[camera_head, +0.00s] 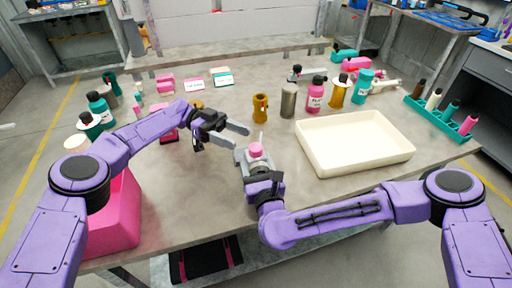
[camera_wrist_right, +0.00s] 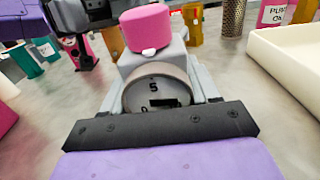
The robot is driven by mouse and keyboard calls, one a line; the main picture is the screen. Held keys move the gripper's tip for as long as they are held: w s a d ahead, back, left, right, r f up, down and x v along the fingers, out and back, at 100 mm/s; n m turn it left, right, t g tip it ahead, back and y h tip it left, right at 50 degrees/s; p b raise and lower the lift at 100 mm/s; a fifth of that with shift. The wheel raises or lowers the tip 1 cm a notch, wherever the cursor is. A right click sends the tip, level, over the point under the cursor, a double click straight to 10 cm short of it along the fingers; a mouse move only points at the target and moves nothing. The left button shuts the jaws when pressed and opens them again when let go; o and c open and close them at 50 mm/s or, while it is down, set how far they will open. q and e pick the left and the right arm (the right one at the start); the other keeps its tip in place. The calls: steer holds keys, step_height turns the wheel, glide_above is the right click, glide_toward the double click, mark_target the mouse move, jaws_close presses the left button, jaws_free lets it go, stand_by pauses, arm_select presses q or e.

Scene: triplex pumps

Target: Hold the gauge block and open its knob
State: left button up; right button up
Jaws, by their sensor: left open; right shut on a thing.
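The gauge block is a grey block with a round dial face (camera_wrist_right: 158,90) and a pink knob (camera_wrist_right: 146,27) on top. In the head view the pink knob (camera_head: 256,149) shows near the table's middle, just above my right gripper (camera_head: 258,165). My right gripper is shut on the gauge block, with its dial facing the right wrist camera. My left gripper (camera_head: 240,138) is open and empty, up and to the left of the knob, its fingers pointing right. It is apart from the knob as far as I can tell.
A cream tray (camera_head: 352,142) lies to the right of the gauge block. A yellow-brown part (camera_head: 260,108), a grey cylinder (camera_head: 289,100) and a pink bottle (camera_head: 316,95) stand behind. A teal rack (camera_head: 438,118) is at the right edge. A pink bin (camera_head: 112,215) is at front left.

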mark_target(250, 146)
arm_select(q)
steer(key=shift+m, duration=0.7)
steer(key=x, duration=0.7)
steer(key=shift+s+f, duration=0.2)
steer(key=shift+f, duration=0.15)
steer(key=shift+a, duration=0.1)
steer(key=shift+c, duration=0.3)
steer(key=c, duration=0.9)
